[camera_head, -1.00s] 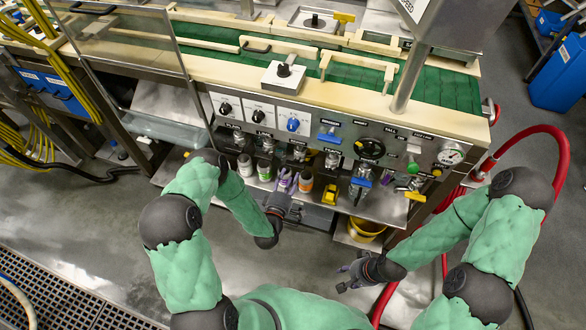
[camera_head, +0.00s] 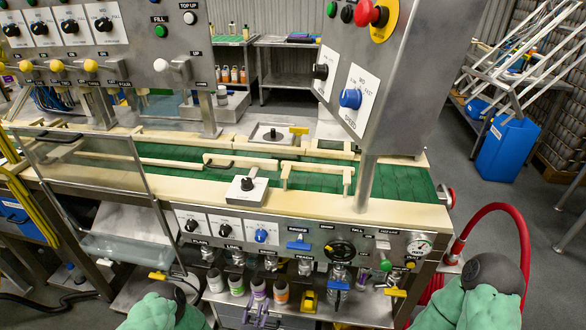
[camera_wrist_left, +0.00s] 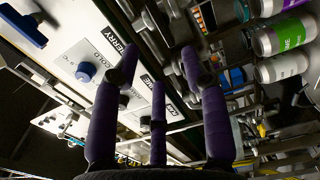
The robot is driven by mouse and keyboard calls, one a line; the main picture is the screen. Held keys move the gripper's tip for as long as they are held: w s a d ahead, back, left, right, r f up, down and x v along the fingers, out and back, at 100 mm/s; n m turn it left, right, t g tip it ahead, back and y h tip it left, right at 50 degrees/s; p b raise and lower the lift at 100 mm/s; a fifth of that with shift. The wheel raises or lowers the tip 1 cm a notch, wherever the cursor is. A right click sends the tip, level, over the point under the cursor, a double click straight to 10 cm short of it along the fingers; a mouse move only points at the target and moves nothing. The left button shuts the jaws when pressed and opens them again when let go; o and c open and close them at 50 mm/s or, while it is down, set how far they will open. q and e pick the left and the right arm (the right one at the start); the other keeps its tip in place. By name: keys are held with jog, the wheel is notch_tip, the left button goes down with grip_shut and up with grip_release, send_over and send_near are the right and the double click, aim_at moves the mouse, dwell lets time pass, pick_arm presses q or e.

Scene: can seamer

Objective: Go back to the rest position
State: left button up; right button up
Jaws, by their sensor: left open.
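My left gripper (camera_head: 257,314) shows only its purple fingers at the bottom edge of the head view, in front of the machine's lower shelf. In the left wrist view its purple fingers (camera_wrist_left: 159,75) are spread open with nothing between them, facing the knob panel. My left arm shows as a green padded part at the bottom, and my right arm shows at the bottom right. My right gripper is outside the head view.
The can seamer's control panel (camera_head: 300,240) and green conveyor (camera_head: 220,176) stand in front of me. A red hose (camera_head: 478,222) curves at the right. A blue bin (camera_head: 507,148) stands on open floor behind.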

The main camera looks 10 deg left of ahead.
pick_arm(q)
jog(key=s+d+f+m+g+h+p, duration=0.1)
jog(key=s+d+f+m+g+h, duration=0.2)
jog(key=f+m+g, duration=0.4)
jog(key=s+d+r+m+g+p, duration=0.1)
jog(key=s+m+g, duration=0.3)
jog(key=s, duration=0.4)
jog(key=s+d+r+m+g, duration=0.1)
jog(key=s+d+m+g, duration=0.3)
jog(key=s, duration=0.5)
jog(key=g, duration=0.2)
jog(key=shift+g+p, duration=0.3)
jog(key=shift+p, duration=0.05)
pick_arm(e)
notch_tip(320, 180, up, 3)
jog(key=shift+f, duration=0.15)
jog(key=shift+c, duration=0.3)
